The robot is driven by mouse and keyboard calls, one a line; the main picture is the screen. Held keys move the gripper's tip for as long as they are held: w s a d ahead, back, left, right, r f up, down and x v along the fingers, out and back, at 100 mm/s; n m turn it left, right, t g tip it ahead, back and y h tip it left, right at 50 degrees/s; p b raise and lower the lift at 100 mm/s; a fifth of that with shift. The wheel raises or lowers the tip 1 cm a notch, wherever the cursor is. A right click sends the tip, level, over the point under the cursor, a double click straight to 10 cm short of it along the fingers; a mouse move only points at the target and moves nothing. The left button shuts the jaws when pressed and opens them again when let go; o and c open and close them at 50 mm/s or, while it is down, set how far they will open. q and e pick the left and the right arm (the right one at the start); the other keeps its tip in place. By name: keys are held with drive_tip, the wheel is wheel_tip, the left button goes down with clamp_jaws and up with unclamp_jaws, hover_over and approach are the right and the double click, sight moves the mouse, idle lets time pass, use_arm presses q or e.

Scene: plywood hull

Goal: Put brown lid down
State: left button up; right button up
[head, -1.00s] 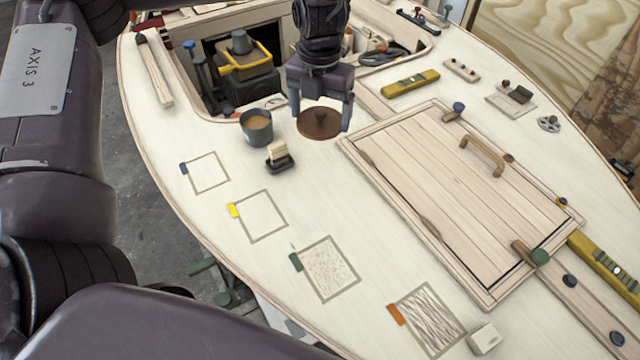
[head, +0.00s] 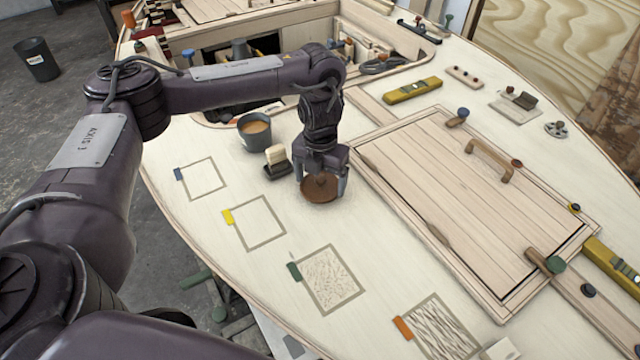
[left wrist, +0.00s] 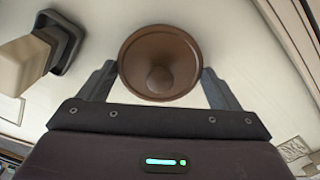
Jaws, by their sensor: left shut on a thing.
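The brown lid (head: 321,190) is a round, shallow disc with a central knob. My left gripper (head: 321,178) points down at it, with one finger on each side. In the left wrist view the lid (left wrist: 160,65) sits between the two fingers (left wrist: 160,85), its knob facing the camera. The gripper is shut on the lid. The lid is at or just above the pale deck, left of the hatch panel; I cannot tell whether it touches. My right gripper is not in view.
A dark cup of brown liquid (head: 254,131) and a small block brush (head: 276,162) stand close left of the lid. The wooden hatch (head: 470,210) with a handle lies to the right. Outlined squares with coloured tabs (head: 257,222) mark the deck in front.

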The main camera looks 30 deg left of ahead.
sight(320, 178)
use_arm(q)
drive_tip(key=shift+w+f, duration=0.1)
drive_tip(key=shift+f, duration=0.55)
drive_tip(key=o, duration=0.8)
wheel_tip(320, 178, up, 12)
drive_tip(key=p, duration=0.3)
drive_tip(key=shift+r, duration=0.1)
